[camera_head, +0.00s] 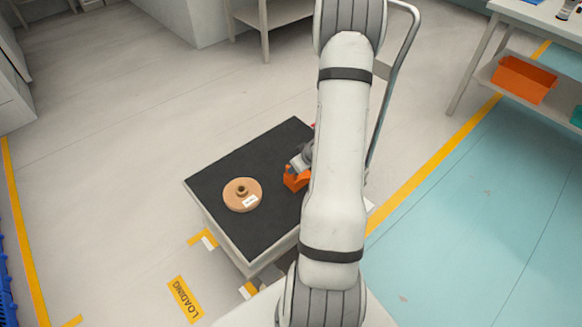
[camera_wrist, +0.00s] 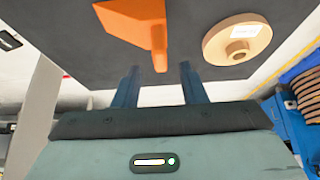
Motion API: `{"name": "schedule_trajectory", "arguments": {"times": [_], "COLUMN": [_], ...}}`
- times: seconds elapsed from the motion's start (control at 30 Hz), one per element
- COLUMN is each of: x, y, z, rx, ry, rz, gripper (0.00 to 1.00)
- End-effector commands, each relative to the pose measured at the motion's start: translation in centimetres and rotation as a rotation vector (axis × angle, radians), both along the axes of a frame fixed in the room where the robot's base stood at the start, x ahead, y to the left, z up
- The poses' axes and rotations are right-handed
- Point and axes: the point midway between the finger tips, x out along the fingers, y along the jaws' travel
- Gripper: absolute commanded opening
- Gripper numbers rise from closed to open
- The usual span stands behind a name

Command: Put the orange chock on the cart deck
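The orange chock (camera_head: 293,182) appears to rest on the black cart deck (camera_head: 240,160), near its right side, partly hidden by my arm. In the wrist view the chock (camera_wrist: 135,20) lies just beyond my fingertips, with its narrow end in line with the gap between them. My gripper (camera_wrist: 159,72) is open, with a finger on either side of that gap and neither visibly touching the chock. In the head view my gripper (camera_head: 302,160) is right at the chock, mostly hidden by the arm.
A tan spool (camera_head: 242,194) with a white label sits on the deck's left half; it also shows in the wrist view (camera_wrist: 238,40). The cart handle (camera_head: 395,90) rises behind my arm. A shelf at right holds an orange bin (camera_head: 524,80). Floor left of the cart is clear.

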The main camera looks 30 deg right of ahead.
Motion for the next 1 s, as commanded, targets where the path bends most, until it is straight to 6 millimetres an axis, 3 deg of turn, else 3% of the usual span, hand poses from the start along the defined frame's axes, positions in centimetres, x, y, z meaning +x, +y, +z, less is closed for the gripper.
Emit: {"name": "schedule_trajectory", "arguments": {"times": [0.03,0.1,0.3,0.47,0.57,0.83,1.0], "x": [-0.6,-1.2,-2.5,-2.4,-1.8,-1.3,-3.1], "y": [-0.2,-0.2,-0.4,-0.5,-0.4,1.9,5.8], "z": [1.6,2.7,4.6,5.9,7.8,16.3,20.9], "rx": [-0.001,-0.001,0.0,-0.03,-0.093,-0.272,-0.289], "ry": [-0.002,-0.001,0.0,0.005,0.019,0.077,0.141], "rz": [-0.003,-0.002,-0.001,-0.009,-0.028,-0.152,-0.196], "gripper": [0.38,0.38,0.38,0.38,0.38,0.38,0.38]}}
